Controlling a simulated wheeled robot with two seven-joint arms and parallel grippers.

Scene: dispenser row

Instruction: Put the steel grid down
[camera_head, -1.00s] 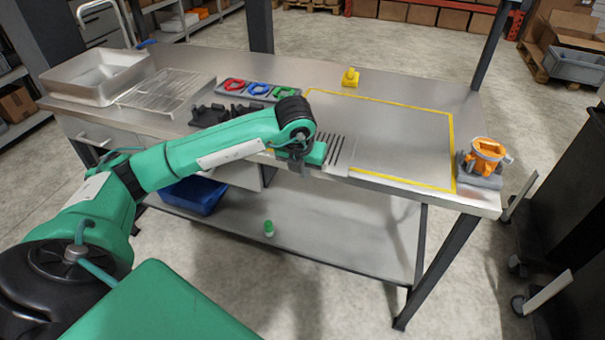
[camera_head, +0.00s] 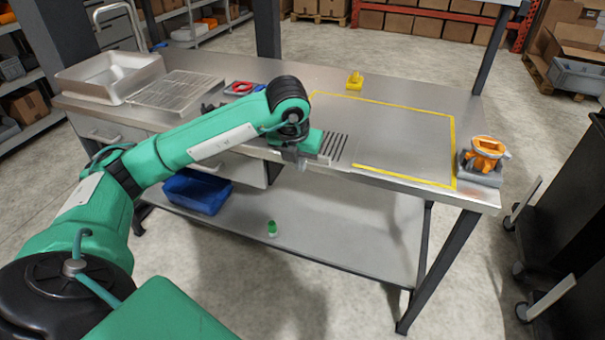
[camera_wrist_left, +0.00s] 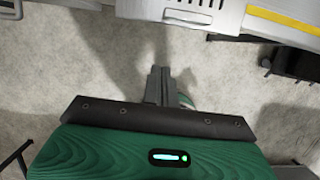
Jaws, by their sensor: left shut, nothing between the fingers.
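A slotted steel plate (camera_head: 334,146) lies at the front edge of the steel bench, and its slots also show at the top of the left wrist view (camera_wrist_left: 227,15). A wire steel grid (camera_head: 178,91) lies flat at the bench's left end, beside the steel basin. I cannot tell which of these is the named grid. My left gripper (camera_head: 302,165) is at the bench's front edge, just left of and close to the slotted plate. Its fingers are shut and empty, pointing at bare floor in the left wrist view (camera_wrist_left: 158,72). My right gripper is not in view.
The steel basin (camera_head: 108,73) stands at the far left. My left arm partly hides a ring holder (camera_head: 240,87). Below are a blue bin (camera_head: 197,191) and green-capped bottle (camera_head: 272,229).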

